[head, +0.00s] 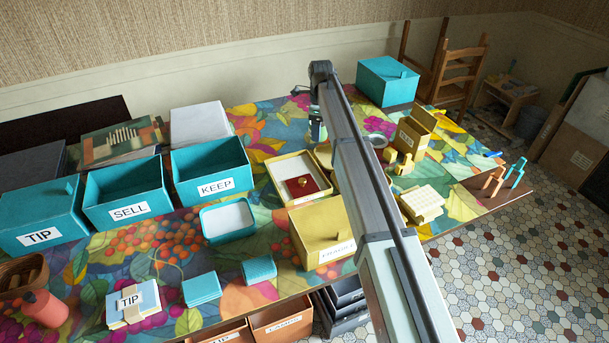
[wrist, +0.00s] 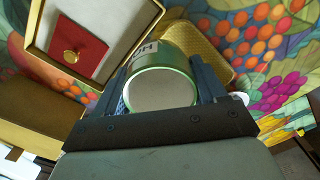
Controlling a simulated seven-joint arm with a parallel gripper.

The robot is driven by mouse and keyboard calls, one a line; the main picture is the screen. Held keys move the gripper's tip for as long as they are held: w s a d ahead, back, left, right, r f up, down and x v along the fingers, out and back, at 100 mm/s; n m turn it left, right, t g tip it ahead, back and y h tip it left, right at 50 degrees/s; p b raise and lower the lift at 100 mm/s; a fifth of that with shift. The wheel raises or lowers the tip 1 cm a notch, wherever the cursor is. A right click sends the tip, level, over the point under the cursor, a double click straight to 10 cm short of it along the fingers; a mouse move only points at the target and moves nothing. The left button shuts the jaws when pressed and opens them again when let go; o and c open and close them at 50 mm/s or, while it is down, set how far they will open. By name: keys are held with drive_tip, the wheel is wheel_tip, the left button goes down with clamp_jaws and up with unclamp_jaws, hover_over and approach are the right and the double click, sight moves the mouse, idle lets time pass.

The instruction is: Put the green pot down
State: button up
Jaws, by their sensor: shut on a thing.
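The green pot (wrist: 160,62) is between the two dark fingers of my gripper (wrist: 163,88) in the wrist view. It has a pale grey round face turned to the camera and a white label with dark letters, partly cut off. My gripper is shut on it. In the head view my gripper (head: 317,130) is at the far end of my arm, over the patterned table, and the pot cannot be made out there. Whether the pot touches anything below it is not clear.
A yellow tray (wrist: 212,48) lies behind the pot in the wrist view. A cream box with a red, gold-knobbed piece (wrist: 75,55) is at its left. In the head view, teal bins SELL (head: 128,210) and KEEP (head: 215,187) stand left; a yellow box (head: 322,252) stands nearer.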

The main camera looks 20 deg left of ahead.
drive_tip(key=r, duration=0.2)
hover_over(290, 165)
drive_tip(key=shift+m, duration=0.6)
drive_tip(key=shift+f, duration=5.25)
drive_tip(key=shift+f, duration=0.15)
drive_tip(key=o, duration=1.1)
drive_tip(key=shift+o, duration=0.2)
wheel_tip(290, 165, up, 12)
drive_tip(key=shift+r, duration=0.2)
